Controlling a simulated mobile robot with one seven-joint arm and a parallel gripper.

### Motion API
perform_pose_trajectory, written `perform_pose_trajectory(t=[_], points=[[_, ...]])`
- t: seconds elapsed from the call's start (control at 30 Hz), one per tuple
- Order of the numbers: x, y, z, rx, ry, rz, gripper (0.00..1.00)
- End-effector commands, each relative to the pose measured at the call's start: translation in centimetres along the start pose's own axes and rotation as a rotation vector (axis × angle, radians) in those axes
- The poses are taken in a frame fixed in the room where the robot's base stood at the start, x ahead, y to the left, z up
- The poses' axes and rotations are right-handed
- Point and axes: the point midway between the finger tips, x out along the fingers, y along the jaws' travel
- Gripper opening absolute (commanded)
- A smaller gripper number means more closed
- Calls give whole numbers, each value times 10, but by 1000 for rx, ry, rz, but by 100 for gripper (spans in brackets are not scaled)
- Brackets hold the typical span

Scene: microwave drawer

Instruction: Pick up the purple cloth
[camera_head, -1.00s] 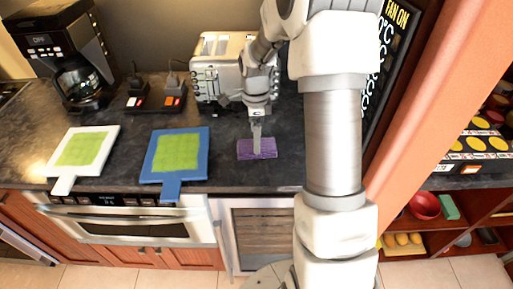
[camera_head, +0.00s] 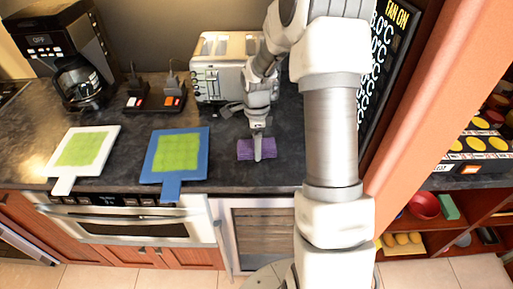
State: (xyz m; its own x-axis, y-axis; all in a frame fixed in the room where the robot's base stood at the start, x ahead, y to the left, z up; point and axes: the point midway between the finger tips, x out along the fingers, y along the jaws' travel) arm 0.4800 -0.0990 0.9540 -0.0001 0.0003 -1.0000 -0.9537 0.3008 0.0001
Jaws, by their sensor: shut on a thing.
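The purple cloth (camera_head: 245,150) is a small folded block on the dark countertop, right of the blue board. My gripper (camera_head: 258,155) reaches down over its middle, with the fingers shut on it. The finger hides a narrow strip of the cloth. I cannot tell whether the cloth touches the counter or is slightly above it.
A blue board (camera_head: 203,160) and a white board (camera_head: 108,152), each with a green top, lie left of the cloth. A toaster (camera_head: 215,75) stands behind it. A coffee maker (camera_head: 75,60) and two sockets (camera_head: 172,100) are farther left. An orange wall edge (camera_head: 440,90) rises at right.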

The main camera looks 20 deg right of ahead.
Motion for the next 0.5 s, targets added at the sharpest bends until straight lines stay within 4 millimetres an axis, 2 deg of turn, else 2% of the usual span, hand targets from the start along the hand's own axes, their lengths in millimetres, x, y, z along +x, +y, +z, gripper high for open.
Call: perform_pose_trajectory(t=[0.27, 0.37, 0.5], points=[[-3, 0, 0, 0, 0, -2, 26], [-9, -1, 0, 0, 1, -3, 26], [-28, -1, 0, 0, 1, -6, 26]])
